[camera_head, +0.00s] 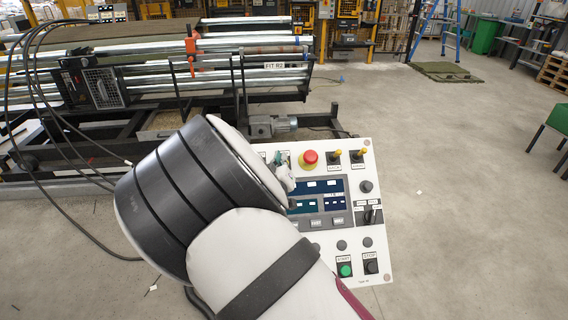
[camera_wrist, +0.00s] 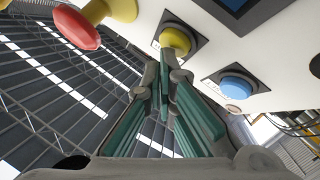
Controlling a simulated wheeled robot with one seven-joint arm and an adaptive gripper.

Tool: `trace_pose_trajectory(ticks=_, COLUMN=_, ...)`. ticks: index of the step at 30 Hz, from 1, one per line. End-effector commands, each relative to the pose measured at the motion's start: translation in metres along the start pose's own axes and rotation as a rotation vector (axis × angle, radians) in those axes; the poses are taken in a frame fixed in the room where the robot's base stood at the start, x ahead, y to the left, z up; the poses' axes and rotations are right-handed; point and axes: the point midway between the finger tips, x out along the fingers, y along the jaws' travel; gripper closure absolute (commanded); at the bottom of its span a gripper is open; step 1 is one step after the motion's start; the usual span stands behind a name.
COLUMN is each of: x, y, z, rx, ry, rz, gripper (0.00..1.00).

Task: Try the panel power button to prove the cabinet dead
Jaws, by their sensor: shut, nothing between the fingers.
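The white control panel (camera_head: 383,279) stands tilted in the head view, with a red mushroom stop (camera_head: 309,157), a screen and a green start button (camera_head: 345,270). My gripper (camera_head: 281,170) is at the panel's upper left, partly behind my arm. In the wrist view my gripper (camera_wrist: 170,65) is shut and empty. Its tips are just below a yellow button (camera_wrist: 175,38) and overlap its lower edge; I cannot tell whether they touch. A blue button (camera_wrist: 236,86) is to the right, its label unreadable. The red stop (camera_wrist: 76,26) is at the upper left. I cannot tell which is the power button.
A machine frame with long metal rollers (camera_head: 220,80) stands behind the panel at left. Black cables (camera_head: 62,115) hang at far left. A blue ladder (camera_head: 428,30) and a green mat (camera_head: 445,72) are farther back.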

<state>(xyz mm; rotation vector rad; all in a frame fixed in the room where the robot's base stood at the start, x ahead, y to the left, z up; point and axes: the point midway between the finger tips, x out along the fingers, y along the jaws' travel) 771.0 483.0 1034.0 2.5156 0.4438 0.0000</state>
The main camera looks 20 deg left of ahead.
Motion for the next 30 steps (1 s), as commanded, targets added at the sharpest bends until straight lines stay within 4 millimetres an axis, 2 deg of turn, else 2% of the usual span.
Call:
trace_pose_trajectory(ticks=22, x=0.004, y=-0.0029, z=0.0032, rx=0.0, ry=-0.001, rz=0.0, gripper=1.0)
trace_pose_trajectory(ticks=30, x=-0.0012, y=0.0005, z=-0.0003, rx=0.0, ry=-0.002, rz=0.0, gripper=1.0)
